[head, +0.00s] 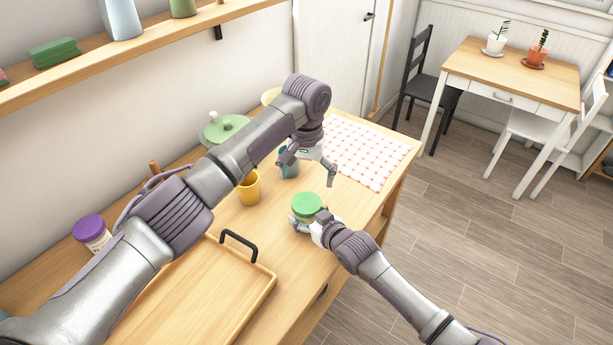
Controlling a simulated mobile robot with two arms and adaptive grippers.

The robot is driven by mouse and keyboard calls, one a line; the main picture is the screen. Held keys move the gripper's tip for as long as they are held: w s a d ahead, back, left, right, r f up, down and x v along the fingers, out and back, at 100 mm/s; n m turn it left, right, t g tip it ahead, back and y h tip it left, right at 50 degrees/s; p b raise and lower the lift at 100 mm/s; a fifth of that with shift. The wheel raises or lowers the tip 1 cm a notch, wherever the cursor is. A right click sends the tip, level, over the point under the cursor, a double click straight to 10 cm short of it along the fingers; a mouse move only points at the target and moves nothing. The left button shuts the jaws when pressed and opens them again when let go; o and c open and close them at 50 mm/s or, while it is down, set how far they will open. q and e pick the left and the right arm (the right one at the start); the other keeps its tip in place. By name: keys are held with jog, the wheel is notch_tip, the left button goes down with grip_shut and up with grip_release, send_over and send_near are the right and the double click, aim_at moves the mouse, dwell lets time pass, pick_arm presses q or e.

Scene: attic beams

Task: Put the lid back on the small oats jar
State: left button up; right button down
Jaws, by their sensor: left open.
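The small oats jar (304,218) stands near the front edge of the wooden counter, its body mostly hidden. A green lid (307,202) sits on top of it and looks level; I cannot tell how tightly it is seated. My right gripper (307,225) is low at the jar, its fingers around the body and apparently closed on it. My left gripper (308,170) is open and empty, a little above and behind the green lid, fingers pointing down and apart from it.
A green-lidded pot (226,127) stands behind. A checkered cloth (365,152) lies right. A shelf (120,52) runs above.

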aim_at(306, 202)
pick_arm(q)
notch_tip(306, 202, down, 8)
jog(key=shift+r, duration=0.1)
dwell(0.4)
jog(key=c, duration=1.2)
jog(key=shift+m, duration=0.9)
jog(key=o, duration=1.2)
notch_tip(306, 202, up, 12)
